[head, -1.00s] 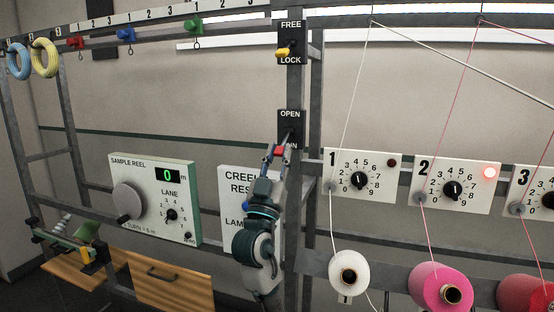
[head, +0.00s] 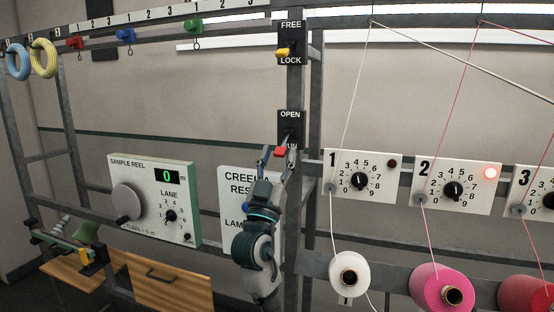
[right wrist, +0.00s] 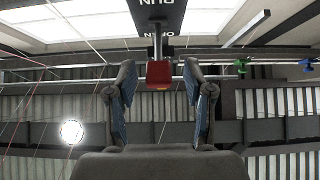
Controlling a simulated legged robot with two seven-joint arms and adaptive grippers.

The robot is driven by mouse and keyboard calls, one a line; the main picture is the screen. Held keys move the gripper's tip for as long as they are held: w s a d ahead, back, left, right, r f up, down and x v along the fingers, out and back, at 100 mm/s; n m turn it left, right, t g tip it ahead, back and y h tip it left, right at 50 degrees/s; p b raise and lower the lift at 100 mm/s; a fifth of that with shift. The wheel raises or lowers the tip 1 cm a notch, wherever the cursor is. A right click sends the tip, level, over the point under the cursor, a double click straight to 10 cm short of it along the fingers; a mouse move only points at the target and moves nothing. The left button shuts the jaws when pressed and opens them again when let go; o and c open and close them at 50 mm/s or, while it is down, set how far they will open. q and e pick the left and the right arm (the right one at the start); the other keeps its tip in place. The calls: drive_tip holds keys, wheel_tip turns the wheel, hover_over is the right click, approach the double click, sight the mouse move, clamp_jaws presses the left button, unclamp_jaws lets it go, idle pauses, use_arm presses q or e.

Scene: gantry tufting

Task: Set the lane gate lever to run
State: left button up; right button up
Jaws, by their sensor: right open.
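The lane gate lever stands on the black OPEN/RUN plate (head: 291,118) on the upright post. Its rod ends in a red knob (head: 280,151), which shows over the RUN end in the head view. I cannot tell the lever's exact setting. My right gripper (head: 277,156) is open, with its fingers on either side of the knob. In the right wrist view, the red knob (right wrist: 160,74) sits between the spread fingertips of the gripper (right wrist: 160,82), with a gap on both sides. My left gripper is not in view.
A FREE/LOCK plate with a yellow lever (head: 284,52) is above on the same post. The sample reel panel (head: 150,200) and a partly hidden white sign (head: 232,180) lie left. Numbered dial panels (head: 361,180) and yarn cones (head: 349,274) lie right, with strung yarns.

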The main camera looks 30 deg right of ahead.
drive_tip(key=v, duration=1.2)
drive_tip(key=shift+w+f, duration=0.2)
drive_tip(key=shift+w, duration=0.05)
